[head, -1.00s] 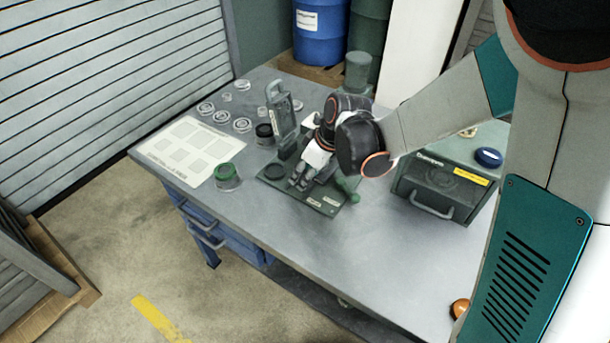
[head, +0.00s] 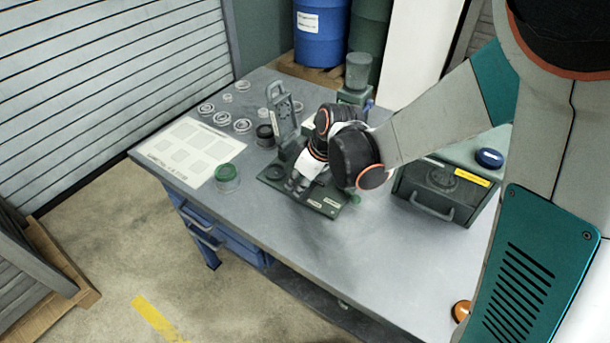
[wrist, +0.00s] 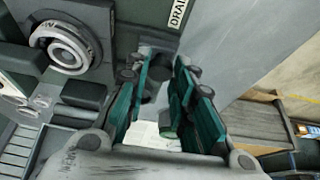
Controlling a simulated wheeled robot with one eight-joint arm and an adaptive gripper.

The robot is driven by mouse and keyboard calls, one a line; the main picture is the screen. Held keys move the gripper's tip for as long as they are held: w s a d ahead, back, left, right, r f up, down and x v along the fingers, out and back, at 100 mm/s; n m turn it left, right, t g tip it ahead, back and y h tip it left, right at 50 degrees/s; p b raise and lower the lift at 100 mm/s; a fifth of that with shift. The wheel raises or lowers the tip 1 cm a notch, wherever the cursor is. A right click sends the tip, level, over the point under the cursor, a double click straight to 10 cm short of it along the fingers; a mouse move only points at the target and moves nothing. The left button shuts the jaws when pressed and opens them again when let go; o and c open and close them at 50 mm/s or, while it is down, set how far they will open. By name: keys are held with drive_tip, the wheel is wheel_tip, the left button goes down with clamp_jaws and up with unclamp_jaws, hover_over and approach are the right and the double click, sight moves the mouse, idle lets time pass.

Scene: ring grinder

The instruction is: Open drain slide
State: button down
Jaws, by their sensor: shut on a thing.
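The ring grinder (head: 273,173) is a dark green plate with a dark ring and an upright slotted arm (head: 284,113), standing on the grey bench. My gripper (head: 294,187) is low over the front part of this plate. In the wrist view my gripper (wrist: 160,80) has its teal fingers on either side of a small dark part, the drain slide (wrist: 158,90), and is shut on it. A white label reading "DRAI…" (wrist: 178,13) is just beyond the fingertips. The fingers hide most of the slide, so how far it is open cannot be told.
In the wrist view a round dial (wrist: 66,48) is left of the fingers. On the bench, a green-rimmed cup (head: 227,178) and a white layout sheet (head: 182,150) are to the left; a green box with a handle (head: 440,190) is to the right.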

drive_tip(key=shift+s+a, duration=0.1)
drive_tip(key=c, duration=1.4)
unclamp_jaws()
drive_tip(key=shift+o, duration=0.2)
drive_tip(key=shift+r, duration=0.1)
drive_tip(key=v, duration=1.2)
drive_tip(key=shift+s, duration=0.1)
drive_tip(key=s+d+r+m+t+h, duration=0.1)
drive_tip(key=s+d+r+m+t, duration=0.1)
drive_tip(key=s+d+m, duration=0.3)
drive_tip(key=s+d+r+m+t+h, duration=0.2)
drive_tip(key=s+d+m, duration=0.3)
drive_tip(key=s+d, duration=0.3)
drive_tip(key=shift+s+d+r+h, duration=0.3)
drive_tip(key=shift+s+r, duration=0.15)
drive_tip(key=shift+s, duration=0.5)
